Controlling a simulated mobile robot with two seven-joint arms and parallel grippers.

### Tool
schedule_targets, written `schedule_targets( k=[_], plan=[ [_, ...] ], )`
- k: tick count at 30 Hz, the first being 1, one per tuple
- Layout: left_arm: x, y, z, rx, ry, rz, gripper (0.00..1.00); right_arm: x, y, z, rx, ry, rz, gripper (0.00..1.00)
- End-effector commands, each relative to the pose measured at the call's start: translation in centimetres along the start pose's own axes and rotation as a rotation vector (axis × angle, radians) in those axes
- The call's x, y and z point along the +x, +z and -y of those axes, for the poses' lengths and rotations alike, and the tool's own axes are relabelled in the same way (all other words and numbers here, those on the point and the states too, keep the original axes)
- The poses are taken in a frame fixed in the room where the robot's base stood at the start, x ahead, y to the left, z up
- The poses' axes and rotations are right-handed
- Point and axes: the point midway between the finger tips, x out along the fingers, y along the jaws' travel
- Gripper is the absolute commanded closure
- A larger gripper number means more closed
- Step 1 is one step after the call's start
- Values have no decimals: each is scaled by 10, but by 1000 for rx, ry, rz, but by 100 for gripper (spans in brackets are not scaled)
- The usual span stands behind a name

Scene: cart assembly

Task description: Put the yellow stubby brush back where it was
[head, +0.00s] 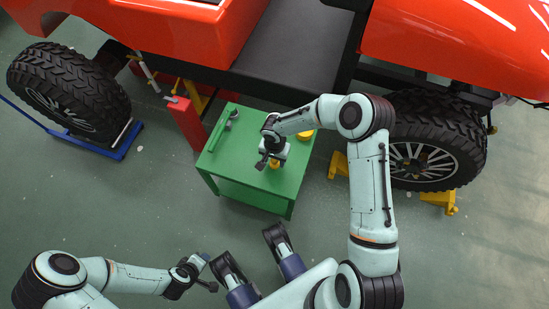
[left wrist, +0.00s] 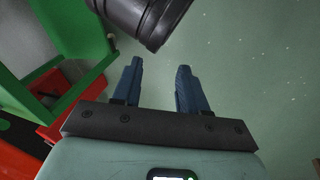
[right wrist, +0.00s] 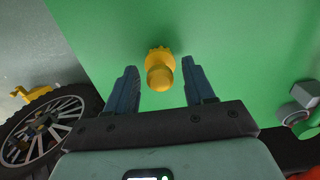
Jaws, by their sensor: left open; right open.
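The yellow stubby brush (right wrist: 160,72) is on the green table, seen from above in the right wrist view with its rounded end toward the camera. My right gripper (right wrist: 159,66) is open, with one finger on each side of the brush and visible gaps between. In the head view, my right gripper (head: 271,161) is low over the front part of the table, and a bit of yellow (head: 276,164) shows by it. My left gripper (left wrist: 159,66) is open and empty, away from the table over the floor.
The green table (head: 258,192) also carries a green item (head: 217,134), a small grey item (head: 233,115) and another yellow item (head: 305,136). A red stand (head: 187,121) is left of it. The orange vehicle (head: 185,35) and its wheel (head: 425,160) bound the back and right.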

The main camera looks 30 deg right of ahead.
Motion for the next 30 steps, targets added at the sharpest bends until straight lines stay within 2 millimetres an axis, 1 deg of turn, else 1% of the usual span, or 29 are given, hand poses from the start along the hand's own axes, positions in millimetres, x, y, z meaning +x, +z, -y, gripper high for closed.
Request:
schedule_targets(
  k=[2, 5, 12, 15, 18, 23, 30],
  plan=[
    [-3, 2, -1, 1, 1, 7, 57, -6, 0, 0, 0, -1, -1, 47],
    [-8, 8, -2, 2, 2, 23, 57, -21, -1, 0, 0, -2, -4, 47],
    [-24, 28, -8, 7, 6, 84, 57, -74, -1, 0, 0, -2, -5, 47],
    [-30, 35, -10, 9, 7, 107, 57, -93, -1, 0, 0, -3, -4, 47],
    [-34, 41, -11, 10, 8, 124, 57, -107, 0, 0, 0, -1, -3, 47],
    [-37, 45, -12, 11, 8, 138, 57, -119, 0, 0, 0, -1, -1, 47],
    [-37, 46, -12, 11, 8, 141, 57, -121, 0, 0, 0, 0, 1, 47]
  ],
)
